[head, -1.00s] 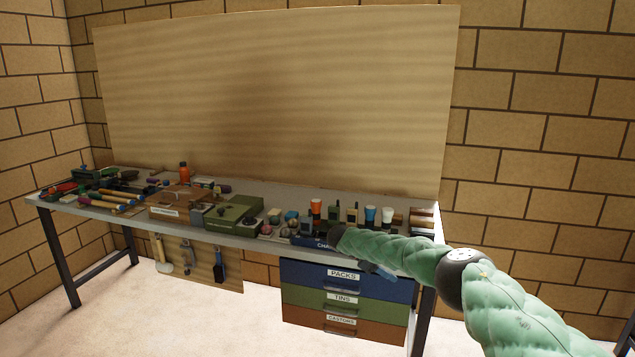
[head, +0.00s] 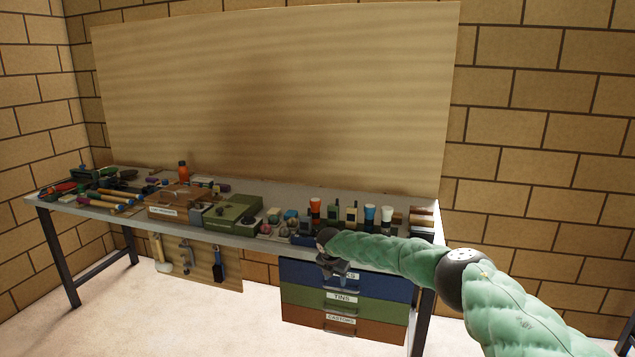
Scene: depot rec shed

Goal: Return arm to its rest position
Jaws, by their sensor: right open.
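My right arm, in a green padded sleeve, comes in from the lower right. Its dark right gripper (head: 331,268) hangs at the front edge of the workbench (head: 225,239), in front of the top blue drawer (head: 385,287). The gripper is open and I see nothing between its fingers. It hides part of the drawer's label. My left gripper is not in view.
Radios (head: 352,214), cups and a green case (head: 233,213) crowd the bench. A wooden box (head: 180,200) and rollers stand further left. A green drawer (head: 380,312) and a brown drawer (head: 380,332) are below the blue one. Tools hang from a front panel (head: 202,262).

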